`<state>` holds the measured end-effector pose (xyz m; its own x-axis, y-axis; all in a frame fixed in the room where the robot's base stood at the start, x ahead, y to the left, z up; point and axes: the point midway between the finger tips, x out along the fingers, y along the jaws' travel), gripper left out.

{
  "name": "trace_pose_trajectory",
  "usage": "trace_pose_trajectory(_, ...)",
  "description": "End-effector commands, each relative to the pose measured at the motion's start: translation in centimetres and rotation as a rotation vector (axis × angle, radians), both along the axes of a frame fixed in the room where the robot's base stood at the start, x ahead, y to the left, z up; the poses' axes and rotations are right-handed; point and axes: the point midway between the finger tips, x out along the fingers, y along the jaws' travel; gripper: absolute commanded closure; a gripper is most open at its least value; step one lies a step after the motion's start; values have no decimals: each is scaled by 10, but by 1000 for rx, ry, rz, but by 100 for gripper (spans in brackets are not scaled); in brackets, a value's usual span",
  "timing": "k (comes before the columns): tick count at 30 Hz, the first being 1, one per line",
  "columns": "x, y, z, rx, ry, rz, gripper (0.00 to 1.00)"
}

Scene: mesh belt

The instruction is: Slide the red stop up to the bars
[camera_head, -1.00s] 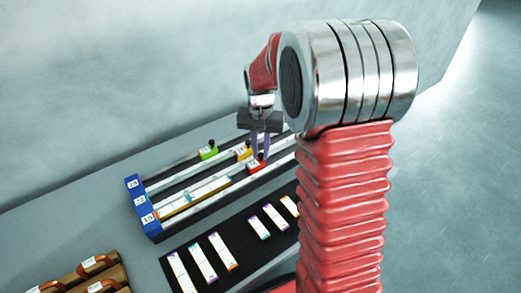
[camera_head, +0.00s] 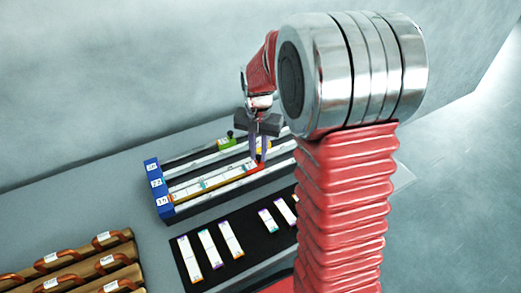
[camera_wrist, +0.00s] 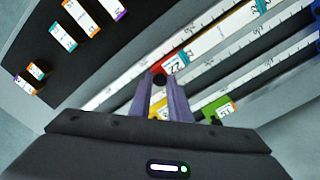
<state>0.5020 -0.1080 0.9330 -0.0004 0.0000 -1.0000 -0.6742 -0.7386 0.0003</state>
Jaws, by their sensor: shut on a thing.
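The rack with a blue end plate (camera_head: 157,187) holds several parallel rails. The red stop (camera_head: 259,167) sits on the nearest rail and also shows in the wrist view (camera_wrist: 174,60). My gripper (camera_head: 260,155) is shut on the stop's black knob, seen between the fingertips in the wrist view (camera_wrist: 159,80). White bars (camera_head: 190,191) lie on that rail between the stop and the blue plate. I cannot tell whether the nearest bar touches the stop.
A green stop (camera_head: 227,143) and a yellow stop (camera_head: 266,146), partly hidden by my gripper, sit on the farther rails. A black mat (camera_head: 240,222) with several loose bars lies in front. Wooden holders with brown handles (camera_head: 100,262) stand at lower left.

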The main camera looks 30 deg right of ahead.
Motion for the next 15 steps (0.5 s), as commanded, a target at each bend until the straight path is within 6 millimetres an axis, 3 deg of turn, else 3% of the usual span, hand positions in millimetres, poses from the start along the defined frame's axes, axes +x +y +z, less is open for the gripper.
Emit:
trace_pose_trajectory(10, -1, 2, 0, 5, 1, -8, 100)
trace_pose_trajectory(11, -1, 2, 0, 6, 0, -8, 82)
trace_pose_trajectory(15, -1, 0, 0, 4, 0, -10, 72)
